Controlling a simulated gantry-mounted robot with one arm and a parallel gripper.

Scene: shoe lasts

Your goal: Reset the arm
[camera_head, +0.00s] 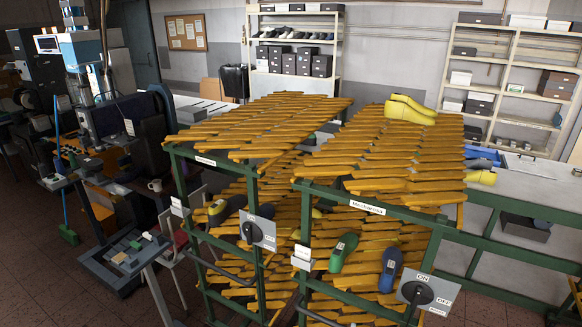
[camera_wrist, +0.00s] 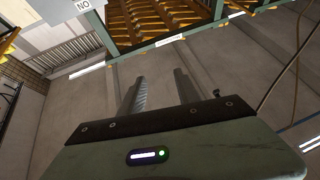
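My gripper (camera_wrist: 159,75) shows in the wrist view with its two dark fingers apart and nothing between them. It points at open space, with a plain grey surface behind. I cannot make out my gripper in the head view. Two green racks with orange slats stand in the middle of the head view, the left rack (camera_head: 257,275) and the right rack (camera_head: 432,250). Yellow shoe lasts (camera_head: 408,109) lie on top of the right rack. A green last (camera_head: 342,252) and a blue last (camera_head: 390,270) sit on its lower slats.
A machine (camera_head: 125,125) stands at the left beside a small table (camera_head: 128,252). Switch plates (camera_head: 258,230) stick out from the rack fronts. A grey bench (camera_head: 530,188) and shelves (camera_head: 510,75) are at the right. In the wrist view a green frame (camera_wrist: 165,40) crosses the top.

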